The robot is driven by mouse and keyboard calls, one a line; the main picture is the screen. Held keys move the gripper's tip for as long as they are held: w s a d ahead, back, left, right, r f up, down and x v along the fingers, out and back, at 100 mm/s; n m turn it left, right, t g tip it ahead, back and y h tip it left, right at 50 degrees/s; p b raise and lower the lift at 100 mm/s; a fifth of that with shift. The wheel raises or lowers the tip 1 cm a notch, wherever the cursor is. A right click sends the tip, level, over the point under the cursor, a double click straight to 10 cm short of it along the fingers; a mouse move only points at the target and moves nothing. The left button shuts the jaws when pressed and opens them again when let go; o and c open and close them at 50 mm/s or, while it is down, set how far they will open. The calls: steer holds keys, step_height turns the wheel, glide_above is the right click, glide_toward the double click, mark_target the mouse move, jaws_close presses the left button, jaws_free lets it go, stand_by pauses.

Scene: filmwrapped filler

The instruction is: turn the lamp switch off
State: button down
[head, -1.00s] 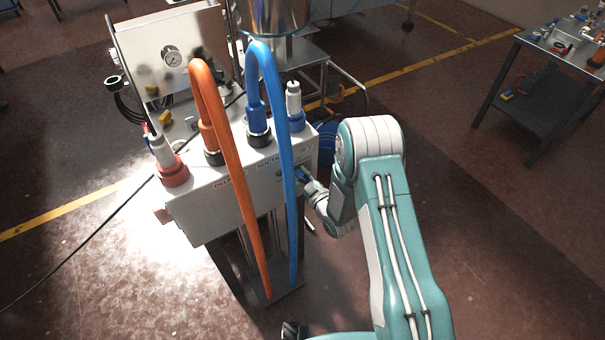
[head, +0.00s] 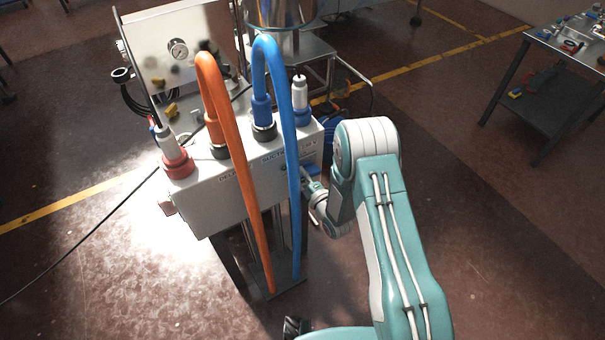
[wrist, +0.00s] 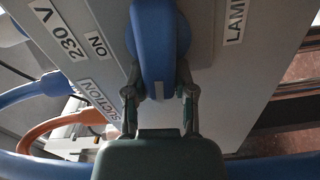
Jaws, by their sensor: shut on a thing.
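The lamp switch is a blue rotary handle (wrist: 155,45) on the grey face of the control box, with a short white mark at its end. In the wrist view, an "ON" label lies to its left and a "LAMP" label to its right. My gripper (wrist: 158,105) is shut on the handle, one finger on each side of it. In the head view, my gripper (head: 311,188) is at the right part of the box front, partly hidden by my arm. The blue switch (head: 298,169) shows there only in part, behind the blue hose.
The control box (head: 225,205) carries an orange hose (head: 232,150) and a blue hose (head: 282,130) that loop down in front of it. A steel panel with a gauge (head: 178,50) stands behind. A black cable (head: 75,245) crosses the floor. A workbench (head: 560,60) stands far right.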

steer(key=shift+s+a+f+n, duration=0.15)
steer(key=shift+f+n, duration=0.2)
steer(key=shift+n, duration=0.65)
steer(key=shift+f, duration=0.1)
steer(key=shift+c, duration=2.2)
jaws_free()
steer(key=shift+a, duration=0.15)
steer(key=v, duration=1.2)
